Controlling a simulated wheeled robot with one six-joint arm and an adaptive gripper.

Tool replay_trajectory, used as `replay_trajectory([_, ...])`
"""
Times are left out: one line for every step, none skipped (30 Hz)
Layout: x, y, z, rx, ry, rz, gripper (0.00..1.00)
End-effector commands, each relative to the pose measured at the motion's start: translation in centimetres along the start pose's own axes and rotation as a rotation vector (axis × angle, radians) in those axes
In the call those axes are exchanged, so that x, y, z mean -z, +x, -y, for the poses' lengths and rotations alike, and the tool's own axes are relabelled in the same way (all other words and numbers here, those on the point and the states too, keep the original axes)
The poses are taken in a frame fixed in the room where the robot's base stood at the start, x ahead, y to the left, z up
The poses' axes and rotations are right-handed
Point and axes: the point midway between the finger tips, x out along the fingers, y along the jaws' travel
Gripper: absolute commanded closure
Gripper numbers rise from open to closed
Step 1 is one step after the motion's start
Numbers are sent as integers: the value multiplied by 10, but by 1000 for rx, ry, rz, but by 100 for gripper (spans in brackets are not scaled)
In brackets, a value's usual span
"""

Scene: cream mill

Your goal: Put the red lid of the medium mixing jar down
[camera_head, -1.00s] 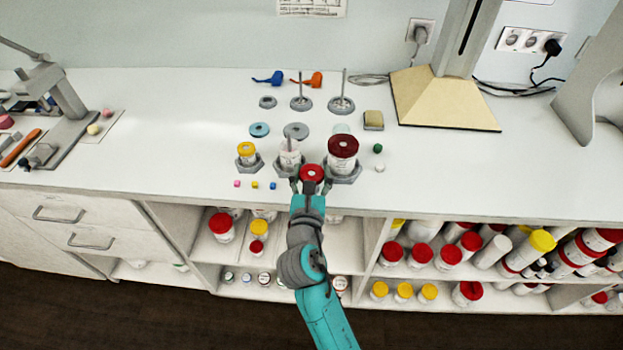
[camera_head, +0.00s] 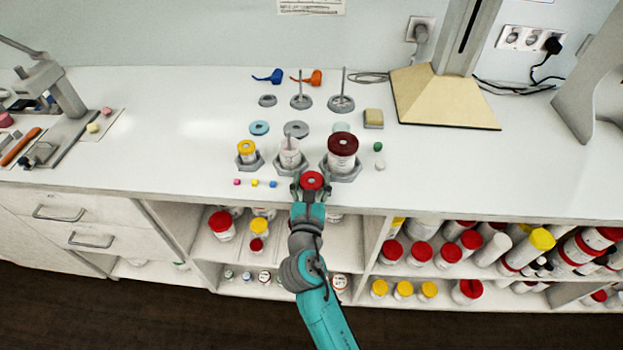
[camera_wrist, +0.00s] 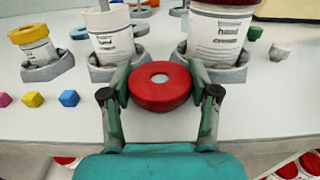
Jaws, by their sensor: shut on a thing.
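The red lid (camera_head: 311,180), a round disc with a pale hole in its middle, is held between the fingers of my gripper (camera_wrist: 160,88). In the wrist view the red lid (camera_wrist: 160,92) sits level between both fingertips, in front of the jars. The medium mixing jar (camera_head: 290,155) stands without a lid in a grey hexagonal holder; its open top (camera_wrist: 108,18) shows in the wrist view. The lid is at the counter's front edge, nearer to me than this jar. Whether it touches the counter I cannot tell.
A dark-red-lidded jar (camera_head: 342,150) stands right of the medium jar, a yellow-lidded jar (camera_head: 247,152) left. Small cubes (camera_wrist: 68,98) lie at the front left. The counter (camera_head: 450,180) is clear on the right.

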Motion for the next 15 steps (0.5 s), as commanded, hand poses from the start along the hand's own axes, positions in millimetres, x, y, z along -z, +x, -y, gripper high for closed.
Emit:
replay_trajectory([0, 0, 0, 0, 0, 0, 73])
replay_trajectory([0, 0, 0, 0, 0, 0, 32])
replay_trajectory([0, 0, 0, 0, 1, 0, 22])
replay_trajectory([0, 0, 0, 0, 1, 0, 15])
replay_trajectory([0, 0, 0, 0, 1, 0, 15])
replay_trajectory([0, 0, 0, 0, 1, 0, 15])
replay_trajectory([0, 0, 0, 0, 1, 0, 15])
replay_trajectory([0, 0, 0, 0, 1, 0, 15])
replay_trajectory([-1, 0, 0, 0, 1, 0, 15])
replay_trajectory([-1, 0, 0, 0, 1, 0, 15])
replay_trajectory([-1, 0, 0, 0, 1, 0, 15])
replay_trajectory([-1, 0, 0, 0, 1, 0, 15])
replay_trajectory([-1, 0, 0, 0, 1, 1, 15])
replay_trajectory([-1, 0, 0, 0, 1, 1, 15])
replay_trajectory([-3, 0, 0, 0, 2, 1, 15])
